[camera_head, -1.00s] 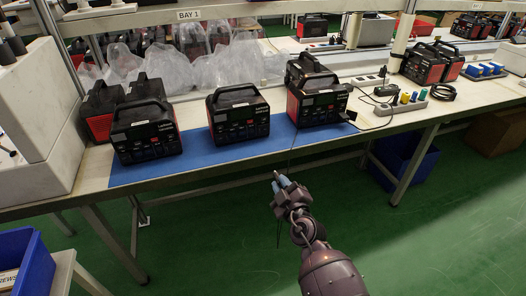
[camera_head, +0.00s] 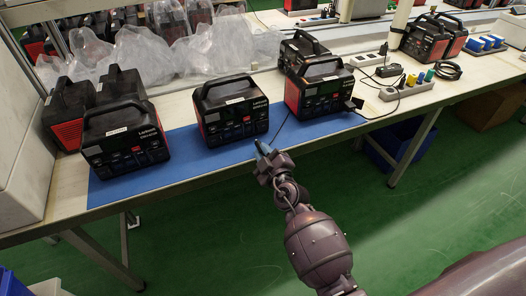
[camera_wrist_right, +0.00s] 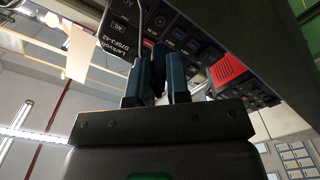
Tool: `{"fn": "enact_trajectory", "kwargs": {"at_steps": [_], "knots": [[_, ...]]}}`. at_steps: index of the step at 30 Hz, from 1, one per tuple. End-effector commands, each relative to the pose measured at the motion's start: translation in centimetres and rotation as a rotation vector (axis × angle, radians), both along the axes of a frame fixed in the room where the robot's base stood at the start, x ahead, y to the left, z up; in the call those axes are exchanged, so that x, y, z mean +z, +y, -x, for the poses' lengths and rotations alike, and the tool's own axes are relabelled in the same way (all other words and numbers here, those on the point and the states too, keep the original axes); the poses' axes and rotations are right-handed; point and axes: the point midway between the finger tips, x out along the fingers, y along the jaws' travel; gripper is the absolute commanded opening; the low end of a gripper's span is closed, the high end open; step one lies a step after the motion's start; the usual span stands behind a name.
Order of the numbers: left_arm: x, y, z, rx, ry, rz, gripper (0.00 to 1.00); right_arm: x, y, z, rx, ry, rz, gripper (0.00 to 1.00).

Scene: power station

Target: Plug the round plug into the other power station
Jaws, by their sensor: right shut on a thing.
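My right gripper (camera_head: 262,147) is at the front edge of the blue mat (camera_head: 190,163), just in front of the middle power station (camera_head: 233,112). It is shut on the round plug, which the fingers mostly hide in the head view. In the right wrist view a dark, narrow plug (camera_wrist_right: 158,68) shows between the blue finger pads, below a station's socket face (camera_wrist_right: 186,42). I cannot tell whether it touches the face. A thin dark cable (camera_head: 284,126) runs from near the right power station (camera_head: 318,90) toward my gripper. My left gripper is out of view.
A left power station (camera_head: 125,142) stands on the mat, with others behind it. Crumpled clear plastic (camera_head: 150,55) lies at the back. Bare mat lies between the stations.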

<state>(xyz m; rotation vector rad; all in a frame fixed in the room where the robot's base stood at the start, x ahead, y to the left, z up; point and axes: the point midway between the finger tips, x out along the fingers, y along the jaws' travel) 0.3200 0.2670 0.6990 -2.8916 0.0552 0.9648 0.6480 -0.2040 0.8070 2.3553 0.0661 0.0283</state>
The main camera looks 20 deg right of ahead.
Motion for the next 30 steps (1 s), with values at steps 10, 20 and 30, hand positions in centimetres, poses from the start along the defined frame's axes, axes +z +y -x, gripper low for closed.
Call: {"fn": "enact_trajectory", "kwargs": {"at_steps": [10,20,30], "knots": [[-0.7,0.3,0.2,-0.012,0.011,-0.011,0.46,-0.1,0.2,-2.3,0.0,0.001,0.0,0.0],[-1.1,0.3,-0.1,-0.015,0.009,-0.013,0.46,-0.2,0.2,-4.4,0.0,0.001,0.001,0.0],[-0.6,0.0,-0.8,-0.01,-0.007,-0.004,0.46,0.0,0.2,-4.8,-0.001,-0.001,0.0,0.0]]}}
